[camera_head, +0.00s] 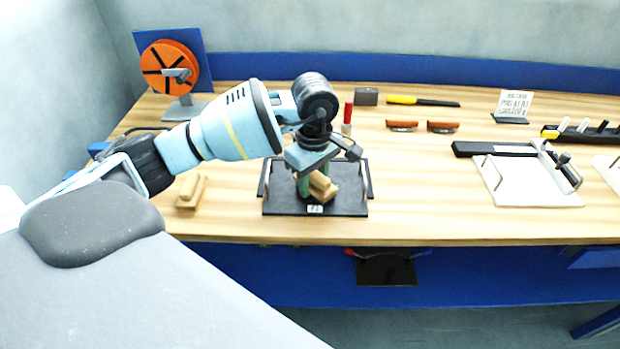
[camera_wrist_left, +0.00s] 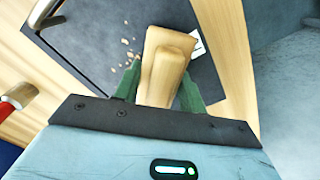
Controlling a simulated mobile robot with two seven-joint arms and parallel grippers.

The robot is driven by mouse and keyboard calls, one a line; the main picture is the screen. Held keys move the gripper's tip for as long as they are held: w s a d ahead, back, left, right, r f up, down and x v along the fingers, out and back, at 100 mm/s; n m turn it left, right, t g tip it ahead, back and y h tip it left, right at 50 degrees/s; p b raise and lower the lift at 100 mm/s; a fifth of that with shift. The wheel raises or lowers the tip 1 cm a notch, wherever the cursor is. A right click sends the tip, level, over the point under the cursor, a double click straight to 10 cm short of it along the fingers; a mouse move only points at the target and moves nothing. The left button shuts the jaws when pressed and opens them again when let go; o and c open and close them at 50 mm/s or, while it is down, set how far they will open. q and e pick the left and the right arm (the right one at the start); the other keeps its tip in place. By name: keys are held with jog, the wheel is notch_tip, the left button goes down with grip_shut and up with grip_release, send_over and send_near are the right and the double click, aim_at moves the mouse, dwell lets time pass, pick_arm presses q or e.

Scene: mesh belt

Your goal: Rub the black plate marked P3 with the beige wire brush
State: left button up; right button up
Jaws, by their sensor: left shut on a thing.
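The black plate (camera_head: 279,201) lies on the wooden bench with a small white label (camera_head: 315,209) at its front edge and a handle at each side. My left gripper (camera_head: 316,184) is over the plate, shut on a beige brush (camera_head: 324,189). In the left wrist view the brush (camera_wrist_left: 168,60) sits between the green fingertips, above or on the plate (camera_wrist_left: 100,40); I cannot tell if it touches. Several small light crumbs (camera_wrist_left: 127,48) lie on the plate beside the brush. The bristles are hidden. My right gripper is not in view.
A second beige brush (camera_head: 191,190) lies left of the plate. A red-capped tube (camera_head: 348,117) stands just behind it. A white tray (camera_head: 520,190) is to the right, with clear bench between. An orange disc (camera_head: 165,66) stands at back left.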

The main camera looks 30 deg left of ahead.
aim_at(330, 181)
pick_arm(q)
jog(key=shift+w+d+f, duration=0.1)
jog(key=shift+w+d, duration=0.25)
jog(key=shift+d, duration=0.25)
jog(key=shift+w+d+f, duration=0.1)
jog(key=shift+w+d, duration=0.25)
jog(key=shift+d, duration=0.25)
jog(key=shift+w+d+b, duration=0.15)
jog(key=shift+d+b, duration=0.15)
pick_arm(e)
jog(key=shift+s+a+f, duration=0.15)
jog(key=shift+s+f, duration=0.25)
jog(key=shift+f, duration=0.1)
